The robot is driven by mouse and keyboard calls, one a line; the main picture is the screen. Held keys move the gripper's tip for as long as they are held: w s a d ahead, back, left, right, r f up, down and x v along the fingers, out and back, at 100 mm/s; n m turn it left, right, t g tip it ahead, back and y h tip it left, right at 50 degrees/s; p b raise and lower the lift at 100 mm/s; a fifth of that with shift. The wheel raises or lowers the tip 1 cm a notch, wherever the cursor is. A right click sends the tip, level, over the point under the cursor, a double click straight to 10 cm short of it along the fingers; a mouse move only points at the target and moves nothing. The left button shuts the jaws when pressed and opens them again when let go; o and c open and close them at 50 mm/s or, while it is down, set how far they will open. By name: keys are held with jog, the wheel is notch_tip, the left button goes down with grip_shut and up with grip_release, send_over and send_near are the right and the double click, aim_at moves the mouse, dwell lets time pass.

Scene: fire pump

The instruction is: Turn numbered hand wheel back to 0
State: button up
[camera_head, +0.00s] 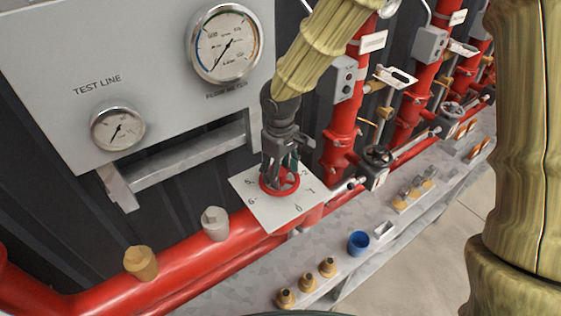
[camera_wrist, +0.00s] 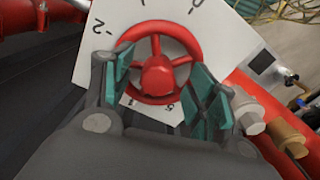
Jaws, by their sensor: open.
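The red hand wheel (camera_head: 280,181) sits on a white numbered plate (camera_head: 289,211) above the red pipe. In the wrist view the wheel (camera_wrist: 158,66) shows its hub and spokes, and the plate (camera_wrist: 195,12) carries marks around it, among them a 2 at left and a 0 at the top, partly cut off. My gripper (camera_head: 280,168) points down over the wheel. In the wrist view my gripper (camera_wrist: 160,85) is open, its teal-padded fingers on either side of the rim. I cannot tell whether the pads touch it.
The grey panel (camera_head: 110,45) with a large gauge (camera_head: 224,43), a small gauge (camera_head: 117,128) and a bracket (camera_head: 185,160) stands at left. A black valve (camera_head: 377,157) is close at right. Brass fittings (camera_head: 307,282) and a blue cup (camera_head: 358,243) stand on the grey shelf.

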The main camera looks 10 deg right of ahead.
jog(key=shift+w+f, duration=0.35)
jog(key=shift+w, duration=0.1)
jog(key=shift+s+r, duration=0.2)
jog(key=shift+s, duration=0.05)
jog(key=shift+c, duration=0.5)
jog(key=shift+s, duration=0.1)
jog(key=c, duration=1)
jog(key=o, duration=0.4)
jog(key=c, duration=0.5)
jog(key=m, duration=0.3)
jog(key=shift+a+m, duration=0.1)
jog(key=shift+m, duration=0.3)
jog(key=m, duration=0.4)
